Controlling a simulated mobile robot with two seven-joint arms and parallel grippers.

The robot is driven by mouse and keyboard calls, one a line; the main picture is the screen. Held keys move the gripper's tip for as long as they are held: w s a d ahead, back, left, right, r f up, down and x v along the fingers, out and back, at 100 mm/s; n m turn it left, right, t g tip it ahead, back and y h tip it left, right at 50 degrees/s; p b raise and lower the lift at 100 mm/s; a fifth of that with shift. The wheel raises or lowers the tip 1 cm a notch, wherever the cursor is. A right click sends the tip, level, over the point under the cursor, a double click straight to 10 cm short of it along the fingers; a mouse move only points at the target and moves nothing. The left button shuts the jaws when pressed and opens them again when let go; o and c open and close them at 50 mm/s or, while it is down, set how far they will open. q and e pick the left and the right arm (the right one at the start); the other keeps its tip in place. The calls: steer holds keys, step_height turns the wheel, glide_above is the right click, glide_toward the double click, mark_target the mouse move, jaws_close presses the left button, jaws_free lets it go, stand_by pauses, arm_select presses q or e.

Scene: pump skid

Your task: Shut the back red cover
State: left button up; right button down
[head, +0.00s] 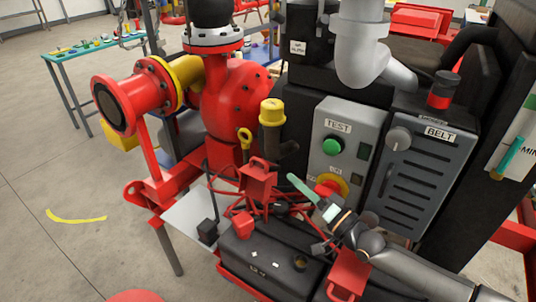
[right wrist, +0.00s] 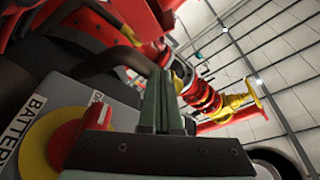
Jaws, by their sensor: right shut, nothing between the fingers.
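The back red cover (head: 258,181) stands raised and tilted above the far end of the black battery (head: 262,262). Another red cover (head: 348,275) is at the battery's near right end, partly hidden by my right arm. My right gripper (head: 293,180) is shut and empty, its green fingers pointing up and left. It is to the right of the back red cover, apart from it, in front of the grey control panel. In the right wrist view the shut fingers (right wrist: 160,80) show with nothing between them; the cover cannot be made out there. My left gripper is out of view.
A red and yellow rotary switch (head: 331,187) is close behind my right gripper and also shows in the right wrist view (right wrist: 66,143). Red cables (head: 290,208) loop near the cover. A yellow-capped filler (head: 272,112) and yellow-ringed dipstick (head: 244,138) stand behind it.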

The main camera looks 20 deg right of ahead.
mark_target(265, 175)
steer(key=x, duration=0.9)
steer(key=shift+a+r, duration=0.1)
steer(key=shift+a, duration=0.1)
steer(key=shift+s+a+r+n+y, duration=0.1)
steer(key=shift+s+a+n+y, duration=0.1)
steer(key=shift+s+a+n, duration=0.25)
steer(key=shift+s+a+r+n+y, duration=0.1)
steer(key=shift+s+a+n+y, duration=0.15)
steer(key=shift+a+n, duration=0.4)
steer(key=s+a+f+n+g+y+b, duration=0.1)
steer(key=s+a+f+n+y+b, duration=0.1)
steer(key=s+a+n, duration=0.4)
steer(key=shift+a+f+n+g+y, duration=0.3)
steer(key=shift+a+f+n+y, duration=0.7)
steer(key=shift+n, duration=1.8)
steer(key=shift+d+r+y, duration=0.25)
